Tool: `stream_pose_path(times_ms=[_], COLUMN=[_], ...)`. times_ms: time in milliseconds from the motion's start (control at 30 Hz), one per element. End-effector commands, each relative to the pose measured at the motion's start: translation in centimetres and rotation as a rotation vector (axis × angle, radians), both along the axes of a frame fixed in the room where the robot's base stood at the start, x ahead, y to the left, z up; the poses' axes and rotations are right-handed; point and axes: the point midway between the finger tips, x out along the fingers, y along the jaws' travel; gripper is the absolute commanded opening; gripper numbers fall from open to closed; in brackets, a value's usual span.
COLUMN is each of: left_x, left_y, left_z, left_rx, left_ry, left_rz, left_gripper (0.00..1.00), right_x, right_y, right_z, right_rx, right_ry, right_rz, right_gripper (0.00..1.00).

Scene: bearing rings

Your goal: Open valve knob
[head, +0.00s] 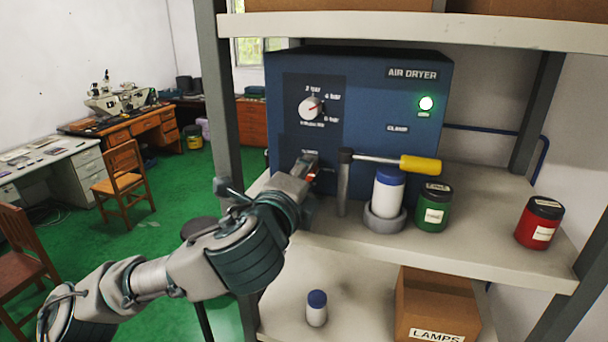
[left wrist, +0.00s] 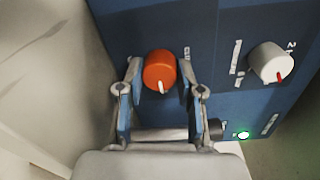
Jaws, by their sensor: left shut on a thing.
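A blue air dryer box (head: 360,110) stands on the shelf. In the left wrist view an orange-red knob (left wrist: 160,70) with a white pointer mark sits on the blue panel (left wrist: 210,110). My left gripper (left wrist: 157,80) has its two fingers on either side of this knob and is shut on it. In the head view my left gripper (head: 307,167) reaches the lower left of the panel and hides most of the knob. A white dial with a red pointer (head: 311,108) sits above; it also shows in the left wrist view (left wrist: 270,62). My right gripper is not in view.
Green (head: 433,210) and red (head: 538,224) jars stand to the right on the shelf (head: 480,245). A green lamp (head: 426,103) is lit. A shelf post (head: 216,90) stands left.

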Motion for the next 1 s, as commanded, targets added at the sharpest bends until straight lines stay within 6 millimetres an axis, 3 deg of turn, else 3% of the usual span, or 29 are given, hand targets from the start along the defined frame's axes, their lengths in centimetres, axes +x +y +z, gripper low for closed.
stream_pose_path(times_ms=[67, 100, 200, 567, 667, 1000], left_x=[0.1, 0.1, 0.1, -0.5, -1.7, -8.5], left_y=[-0.1, -0.1, -0.1, 0.1, 0.5, 2.7], left_z=[-0.4, -0.4, -0.4, -0.1, 0.0, 0.1], left_rx=[0.004, 0.004, 0.004, 0.001, 0.0, 0.003], left_ry=[0.007, 0.007, 0.007, 0.002, 0.001, 0.002], left_rz=[0.0, 0.0, 0.0, -0.002, -0.002, -0.002], left_gripper=[0.01, 0.38, 0.61, 0.61, 0.61, 0.61], right_x=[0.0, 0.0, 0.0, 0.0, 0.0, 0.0], right_y=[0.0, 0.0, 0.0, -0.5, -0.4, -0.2], right_z=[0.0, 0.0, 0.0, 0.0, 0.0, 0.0], right_rx=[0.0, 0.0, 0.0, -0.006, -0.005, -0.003], right_ry=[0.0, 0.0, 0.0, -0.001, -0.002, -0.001], right_rz=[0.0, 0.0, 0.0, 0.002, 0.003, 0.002], right_gripper=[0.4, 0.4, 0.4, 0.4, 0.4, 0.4])
